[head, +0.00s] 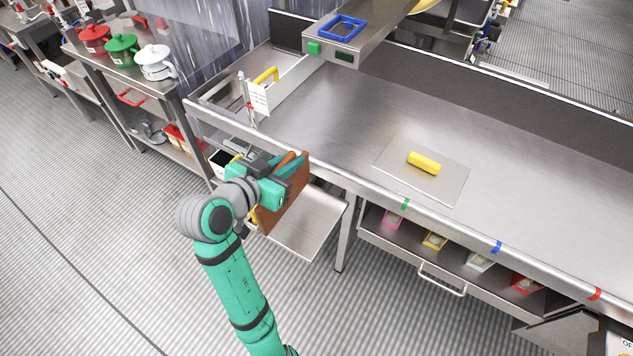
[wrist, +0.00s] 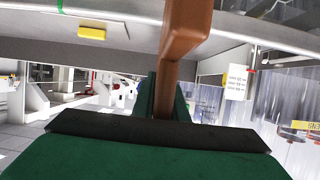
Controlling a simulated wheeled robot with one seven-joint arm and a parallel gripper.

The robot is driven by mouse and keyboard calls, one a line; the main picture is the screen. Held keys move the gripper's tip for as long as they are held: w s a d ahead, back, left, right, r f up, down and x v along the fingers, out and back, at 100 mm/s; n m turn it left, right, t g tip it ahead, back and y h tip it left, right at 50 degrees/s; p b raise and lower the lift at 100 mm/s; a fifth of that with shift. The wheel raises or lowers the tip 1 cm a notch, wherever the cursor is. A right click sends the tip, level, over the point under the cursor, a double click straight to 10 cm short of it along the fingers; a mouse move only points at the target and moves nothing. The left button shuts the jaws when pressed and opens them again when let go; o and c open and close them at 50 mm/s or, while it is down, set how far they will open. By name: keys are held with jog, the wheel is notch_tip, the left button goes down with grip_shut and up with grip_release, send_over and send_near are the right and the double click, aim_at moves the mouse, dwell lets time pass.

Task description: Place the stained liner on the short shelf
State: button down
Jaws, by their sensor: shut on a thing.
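My gripper (head: 284,182) is at the front of the steel counter, near its left end. It is shut on a flat brown piece (head: 270,219), which looks like the stained liner. The liner is tilted on edge, and the gripper hides part of it. In the wrist view the brown liner (wrist: 184,38) rises from between the green fingers. A small bare steel shelf (head: 309,232), perhaps the short shelf, juts out below the counter's front edge, just right of and below the liner. I cannot tell whether they touch.
A yellow block (head: 424,162) lies on a thin plate on the steel counter (head: 330,125). A sign stand (head: 257,98) is behind my gripper. A lower shelf (head: 400,236) holds several small coloured boxes. Red, green and white pots (head: 122,49) stand at upper left.

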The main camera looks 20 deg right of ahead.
jog(key=d+f, duration=0.6)
jog(key=f, duration=0.3)
jog(key=shift+s+d+f, duration=0.4)
jog(key=shift+f, duration=0.1)
jog(key=c, duration=1.8)
grip_release()
jog(key=shift+o, duration=0.2)
jog(key=v, duration=1.2)
